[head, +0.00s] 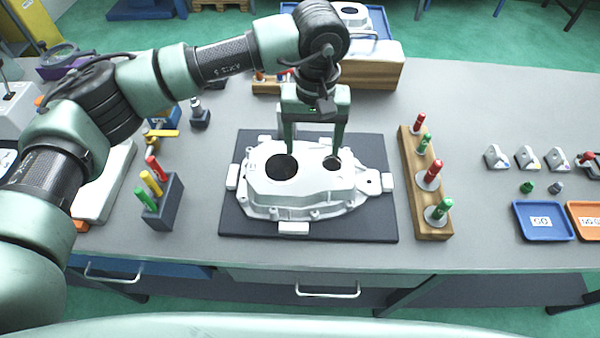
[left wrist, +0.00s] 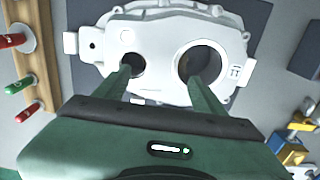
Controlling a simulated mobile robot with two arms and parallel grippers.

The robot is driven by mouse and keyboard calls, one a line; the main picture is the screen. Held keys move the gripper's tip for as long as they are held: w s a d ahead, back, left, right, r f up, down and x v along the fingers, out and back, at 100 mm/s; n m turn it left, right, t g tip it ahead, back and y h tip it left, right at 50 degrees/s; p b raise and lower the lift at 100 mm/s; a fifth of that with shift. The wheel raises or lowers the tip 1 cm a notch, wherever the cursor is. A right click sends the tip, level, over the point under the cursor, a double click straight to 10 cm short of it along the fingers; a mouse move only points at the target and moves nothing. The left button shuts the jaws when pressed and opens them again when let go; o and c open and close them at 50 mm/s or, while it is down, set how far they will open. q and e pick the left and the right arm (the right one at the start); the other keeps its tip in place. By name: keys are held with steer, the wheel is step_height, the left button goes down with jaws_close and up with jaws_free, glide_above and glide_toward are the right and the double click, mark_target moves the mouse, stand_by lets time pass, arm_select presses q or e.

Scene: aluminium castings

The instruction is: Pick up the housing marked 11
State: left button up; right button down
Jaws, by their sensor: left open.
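A pale cast housing (head: 310,188) lies on a dark mat (head: 350,232) in the middle of the bench, with one large and one small round hole in its top. In the left wrist view the housing (left wrist: 160,72) carries a small marking near the large hole that looks like 11. My left gripper (head: 313,152) points down over the housing, with its fingers apart. In the left wrist view one fingertip is by the small hole and the other by the large hole; I cannot tell whether they reach inside. My right gripper is not in view.
A wooden rack (head: 430,190) of red and green gauges stands right of the mat. A dark holder (head: 163,203) with coloured handles stands left. A blue GO tray (head: 543,221) and an orange tray (head: 588,220) lie far right. Bench between rack and trays is clear.

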mark_target(310, 164)
arm_select(q)
steer(key=f, duration=0.2)
steer(key=f+p, duration=0.1)
steer(key=shift+w, duration=0.25)
steer(key=shift+s+a+f+p, duration=0.1)
steer(key=shift+s+f+p, duration=0.1)
steer(key=shift+f+p, duration=0.1)
step_height(310, 164, down, 4)
steer(key=shift+s+r+p, duration=0.15)
steer(key=shift+p, duration=0.7)
steer(key=shift+f, duration=0.45)
jaws_close()
steer(key=shift+w+r, duration=0.15)
steer(key=shift+w, duration=0.05)
